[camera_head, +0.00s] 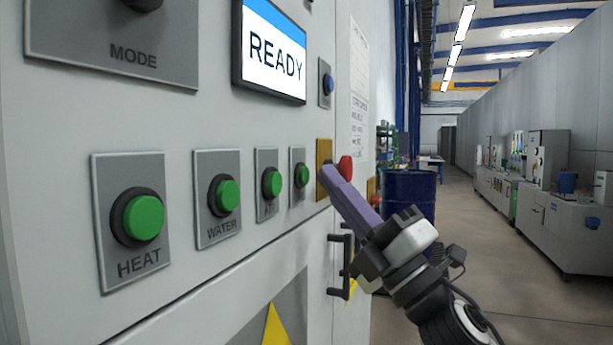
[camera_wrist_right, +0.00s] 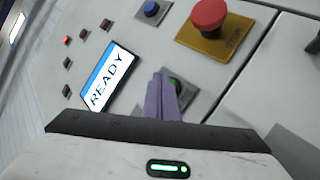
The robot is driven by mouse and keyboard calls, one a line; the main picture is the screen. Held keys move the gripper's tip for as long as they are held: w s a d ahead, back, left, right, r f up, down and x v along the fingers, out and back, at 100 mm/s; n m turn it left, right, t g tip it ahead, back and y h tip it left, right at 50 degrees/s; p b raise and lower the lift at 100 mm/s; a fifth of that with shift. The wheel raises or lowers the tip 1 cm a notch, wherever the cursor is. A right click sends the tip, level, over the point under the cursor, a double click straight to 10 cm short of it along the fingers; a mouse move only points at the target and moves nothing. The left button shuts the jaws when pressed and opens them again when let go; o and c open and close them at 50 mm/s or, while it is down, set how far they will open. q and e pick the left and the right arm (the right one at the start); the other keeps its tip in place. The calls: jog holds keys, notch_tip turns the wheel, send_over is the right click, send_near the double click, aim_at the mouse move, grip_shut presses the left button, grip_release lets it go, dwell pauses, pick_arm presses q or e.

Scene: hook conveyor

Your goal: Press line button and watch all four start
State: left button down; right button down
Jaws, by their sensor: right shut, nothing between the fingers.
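The grey-white control panel carries a row of green buttons: HEAT (camera_head: 143,218), WATER (camera_head: 228,195), a third (camera_head: 272,183) with a label too small to read, and a fourth (camera_head: 302,175) at the right end, also unreadable. My right gripper (camera_head: 327,172) is shut and empty, with purple fingers close to the panel just right of the fourth button. In the right wrist view its fingertips (camera_wrist_right: 160,76) partly cover a green button (camera_wrist_right: 175,84); I cannot tell whether they touch it. The screen (camera_head: 275,52) above reads READY. My left gripper is out of view.
A red mushroom button (camera_wrist_right: 208,14) on a yellow plate (camera_wrist_right: 222,42) sits close to my right fingers. A blue button (camera_head: 328,83) is above. Black handles (camera_head: 333,264) stick out below. A blue drum (camera_head: 410,195) stands behind; the aisle at right is clear.

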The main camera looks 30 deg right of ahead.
jog(key=shift+w+a, duration=0.3)
jog(key=shift+w, duration=0.05)
jog(key=shift+w+a, duration=0.25)
jog(key=shift+w, duration=0.05)
dwell(0.9)
dwell(0.4)
jog(key=shift+s+d, duration=0.5)
jog(key=shift+s, duration=0.1)
jog(key=shift+s+d+b, duration=0.45)
jog(key=shift+s+d, duration=0.35)
jog(key=shift+s, duration=0.2)
jog(key=shift+s+d+b, duration=0.4)
jog(key=shift+s+d, duration=0.4)
jog(key=shift+s, duration=0.15)
